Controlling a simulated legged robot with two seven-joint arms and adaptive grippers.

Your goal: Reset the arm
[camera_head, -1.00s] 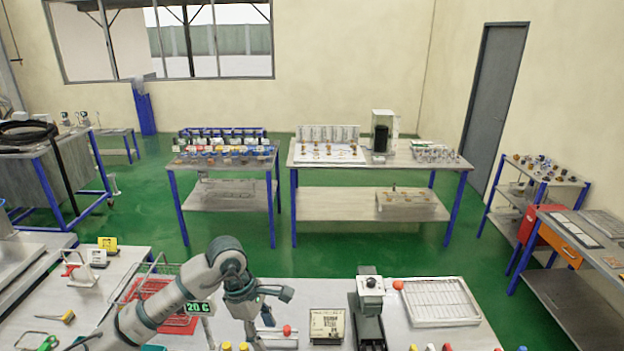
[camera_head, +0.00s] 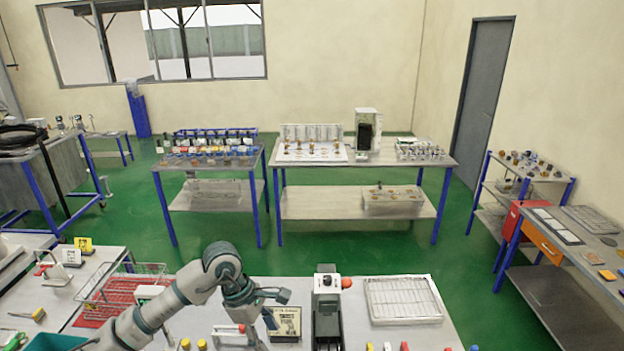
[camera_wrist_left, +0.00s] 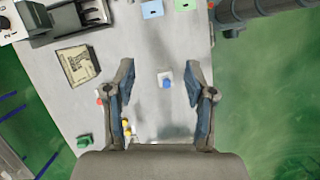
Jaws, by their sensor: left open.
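My left arm (camera_head: 170,302) comes in from the lower left in the head view, bent at a grey-and-teal joint. My left gripper (camera_head: 278,308) is above the near bench, beside and partly in front of a beige printed card or box (camera_head: 288,322). In the left wrist view the left gripper (camera_wrist_left: 160,70) is open, its two dark fingers apart with nothing between their tips. A small white-and-blue piece (camera_wrist_left: 165,78) shows on the bench below, between the fingers. My right gripper is not in view.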

